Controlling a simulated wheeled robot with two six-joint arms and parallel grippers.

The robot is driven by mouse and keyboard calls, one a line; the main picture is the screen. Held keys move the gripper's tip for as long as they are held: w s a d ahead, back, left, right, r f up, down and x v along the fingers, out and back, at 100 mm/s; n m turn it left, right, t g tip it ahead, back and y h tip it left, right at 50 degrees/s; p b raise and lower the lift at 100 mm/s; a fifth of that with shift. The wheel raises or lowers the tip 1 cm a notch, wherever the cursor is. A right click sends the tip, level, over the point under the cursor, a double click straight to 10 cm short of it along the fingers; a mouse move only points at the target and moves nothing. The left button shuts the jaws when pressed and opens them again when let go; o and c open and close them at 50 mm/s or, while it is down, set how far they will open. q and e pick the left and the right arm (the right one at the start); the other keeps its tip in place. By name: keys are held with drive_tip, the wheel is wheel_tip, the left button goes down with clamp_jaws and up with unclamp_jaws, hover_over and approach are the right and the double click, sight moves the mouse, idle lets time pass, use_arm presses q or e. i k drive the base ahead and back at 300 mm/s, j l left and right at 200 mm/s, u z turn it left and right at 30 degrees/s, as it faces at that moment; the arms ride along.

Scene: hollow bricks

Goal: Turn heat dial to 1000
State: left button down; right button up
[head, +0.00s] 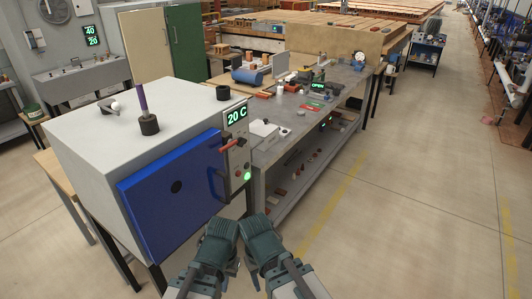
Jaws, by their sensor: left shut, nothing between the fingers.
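A grey box oven (110,125) with a blue door (172,195) stands at the left. The display (236,116) on its right front panel reads 20 C in green. Below it is a red pointer-like control (231,146), which looks like the heat dial; its markings are too small to read. A green light (247,176) glows lower on the panel. My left gripper (222,230) is shut and empty, below and apart from the panel. My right gripper (257,230) is close beside it; I cannot tell whether its fingers are open.
A dark door handle (216,187) sticks out beside the panel. A grey workbench (290,133) with tools and small parts extends behind the oven to the right. A display reading OPEN (318,85) stands on it. The concrete floor (400,220) at the right is clear.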

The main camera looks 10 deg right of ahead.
sight(242, 142)
drive_tip(key=i+l+z, duration=0.65)
drive_tip(key=i+l, duration=0.15)
drive_tip(key=l, duration=0.1)
